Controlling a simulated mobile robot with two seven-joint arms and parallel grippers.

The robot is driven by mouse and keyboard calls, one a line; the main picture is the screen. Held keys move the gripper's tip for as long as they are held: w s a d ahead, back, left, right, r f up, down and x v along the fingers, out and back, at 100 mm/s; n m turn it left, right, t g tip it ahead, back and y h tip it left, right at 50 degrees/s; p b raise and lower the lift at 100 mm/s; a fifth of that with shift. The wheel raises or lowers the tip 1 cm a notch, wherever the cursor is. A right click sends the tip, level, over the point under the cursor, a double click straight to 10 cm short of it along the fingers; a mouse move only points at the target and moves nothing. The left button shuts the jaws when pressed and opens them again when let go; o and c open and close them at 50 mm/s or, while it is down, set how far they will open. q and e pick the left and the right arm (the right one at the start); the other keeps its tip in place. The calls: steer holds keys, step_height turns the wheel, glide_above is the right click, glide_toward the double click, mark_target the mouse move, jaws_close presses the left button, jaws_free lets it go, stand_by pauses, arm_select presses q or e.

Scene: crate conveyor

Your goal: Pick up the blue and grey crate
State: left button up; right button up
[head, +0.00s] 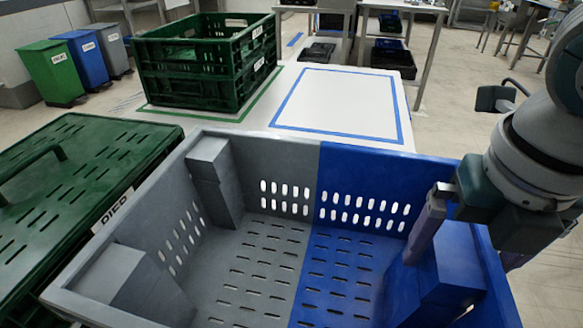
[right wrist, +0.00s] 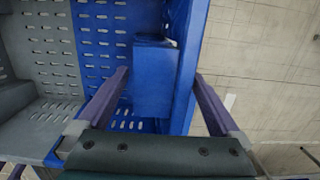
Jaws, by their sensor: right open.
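The open crate (head: 222,138) is grey on its left half and blue on its right half, and it looks empty. It fills the lower middle of the head view, and its blue end shows in the right wrist view (right wrist: 100,20). My right gripper (head: 460,262) is open at the blue end wall. In the right wrist view my right gripper (right wrist: 163,78) has one finger on the inner side of the wall and one outside. The jaws are apart, and contact with the wall cannot be told. My left gripper is not seen in the head view.
A green lidded crate (head: 60,190) stands close on the left. Green stacked crates (head: 200,85) stand on the white table (head: 420,125) behind, next to an empty blue-outlined area (head: 340,100). Green, blue and grey bins (head: 85,60) stand at the far left.

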jaws_close()
stand_by(0.8)
